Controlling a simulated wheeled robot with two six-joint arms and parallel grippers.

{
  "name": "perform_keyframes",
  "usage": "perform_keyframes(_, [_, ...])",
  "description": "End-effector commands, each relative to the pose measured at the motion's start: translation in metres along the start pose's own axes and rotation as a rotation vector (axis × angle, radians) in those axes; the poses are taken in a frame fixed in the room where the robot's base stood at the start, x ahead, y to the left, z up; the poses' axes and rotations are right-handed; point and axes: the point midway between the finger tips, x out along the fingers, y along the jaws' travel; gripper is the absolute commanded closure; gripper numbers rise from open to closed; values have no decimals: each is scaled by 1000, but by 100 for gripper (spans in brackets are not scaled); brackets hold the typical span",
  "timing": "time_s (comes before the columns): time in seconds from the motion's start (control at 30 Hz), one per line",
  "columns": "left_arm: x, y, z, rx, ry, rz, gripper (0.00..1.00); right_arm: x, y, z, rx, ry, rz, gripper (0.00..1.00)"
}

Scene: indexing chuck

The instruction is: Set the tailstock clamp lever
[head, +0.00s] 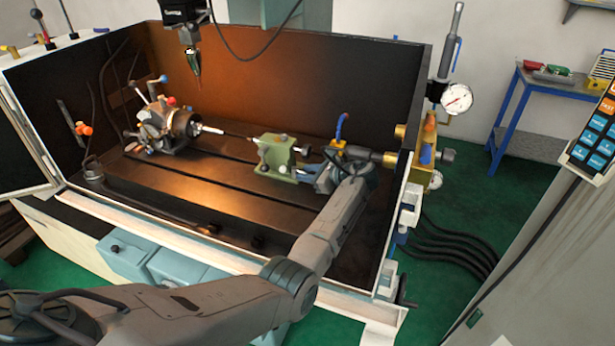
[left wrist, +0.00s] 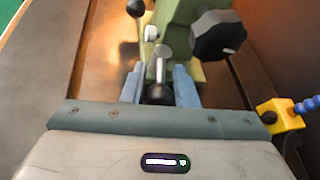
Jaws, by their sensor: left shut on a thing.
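The green tailstock (head: 278,155) stands on the slotted table inside the enclosure. My left gripper (head: 304,171) is at its right end. In the left wrist view the tailstock (left wrist: 178,50) is straight ahead, and the blue fingers of my left gripper (left wrist: 158,92) are shut on a black lever knob (left wrist: 158,94). A silver lever end (left wrist: 162,52) shows just beyond the knob. A second lever with a black ball (left wrist: 135,8) is up and to the left, and a black handwheel knob (left wrist: 217,36) is to the right. My right gripper is not in view.
The indexing chuck (head: 165,125) stands on the left of the table. A spindle tool (head: 194,68) hangs above. A yellow block with a blue hose (left wrist: 280,115) is close on the right of my left gripper. The enclosure's front wall (head: 190,238) is below my arm.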

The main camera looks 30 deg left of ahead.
Motion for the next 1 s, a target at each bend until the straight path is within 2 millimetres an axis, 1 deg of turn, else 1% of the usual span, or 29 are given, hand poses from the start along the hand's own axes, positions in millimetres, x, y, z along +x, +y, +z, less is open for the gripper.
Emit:
perform_keyframes(0.03, [0, -4, 5, -8, -5, -4, 100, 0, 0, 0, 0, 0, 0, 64])
perform_keyframes(0.37, [1, -4, 6, -10, -6, -3, 100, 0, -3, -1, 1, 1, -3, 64])
perform_keyframes(0.4, [1, -4, 6, -10, -6, -3, 68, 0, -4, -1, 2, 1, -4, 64])
perform_keyframes(0.47, [0, -3, 6, -9, -6, -2, 56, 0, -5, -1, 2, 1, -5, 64])
perform_keyframes(0.5, [0, -3, 5, -8, -5, -2, 53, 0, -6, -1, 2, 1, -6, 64])
perform_keyframes(0.8, [0, -1, 2, -2, -1, -4, 53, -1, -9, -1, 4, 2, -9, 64])
perform_keyframes(0.87, [0, 0, 3, 3, 2, -14, 53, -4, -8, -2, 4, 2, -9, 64])
perform_keyframes(1.0, [-1, 4, 5, 27, 15, -70, 53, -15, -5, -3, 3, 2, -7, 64])
